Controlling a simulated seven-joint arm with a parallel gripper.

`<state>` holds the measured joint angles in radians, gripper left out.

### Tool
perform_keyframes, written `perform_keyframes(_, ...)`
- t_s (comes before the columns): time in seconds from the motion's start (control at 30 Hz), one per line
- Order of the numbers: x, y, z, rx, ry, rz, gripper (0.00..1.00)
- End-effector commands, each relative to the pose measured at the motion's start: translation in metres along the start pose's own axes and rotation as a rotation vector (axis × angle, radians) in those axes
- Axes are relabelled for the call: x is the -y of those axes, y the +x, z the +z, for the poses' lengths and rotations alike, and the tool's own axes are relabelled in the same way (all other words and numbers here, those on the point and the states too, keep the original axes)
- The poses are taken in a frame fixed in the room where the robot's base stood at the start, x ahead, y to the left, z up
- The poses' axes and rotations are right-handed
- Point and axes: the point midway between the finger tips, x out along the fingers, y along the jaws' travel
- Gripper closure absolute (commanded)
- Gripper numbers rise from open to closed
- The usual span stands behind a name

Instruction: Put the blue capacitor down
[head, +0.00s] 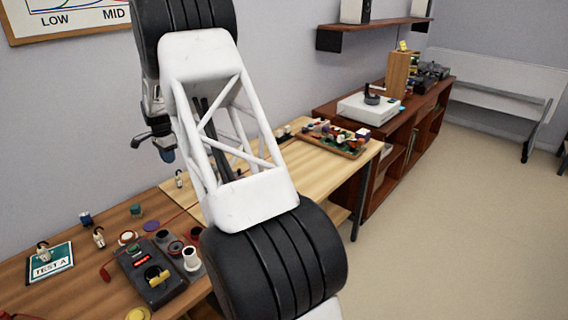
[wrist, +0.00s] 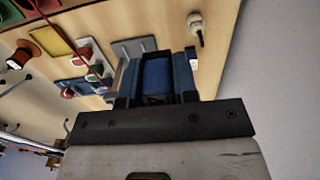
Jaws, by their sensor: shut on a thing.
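My gripper (wrist: 155,88) is shut on a blue capacitor (wrist: 157,72), which shows between the two fingers in the wrist view. Pale wood lies beyond it in that view; I cannot tell whether the capacitor touches it. In the head view my arm crosses the middle and hides part of the bench. A dark part of my gripper shows left of the arm, with a small blue piece (head: 167,156) below it, probably the capacitor, in front of the wall.
The wooden bench (head: 185,203) carries a black tester (head: 150,268), a TEST A card (head: 50,262), a blue block (head: 86,218) and a tray of parts (head: 335,138).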

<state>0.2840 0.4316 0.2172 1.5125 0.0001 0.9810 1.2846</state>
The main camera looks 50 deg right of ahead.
Motion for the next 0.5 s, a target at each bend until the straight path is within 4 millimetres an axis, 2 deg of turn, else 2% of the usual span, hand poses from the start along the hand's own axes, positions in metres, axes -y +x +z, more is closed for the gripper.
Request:
perform_keyframes(0.03,0.002,0.002,-0.019,0.000,0.004,0.001,0.96)
perform_keyframes(0.1,0.003,0.003,-0.043,0.000,0.005,0.000,0.96)
perform_keyframes(0.5,-0.001,0.013,-0.175,0.000,0.005,0.000,0.96)
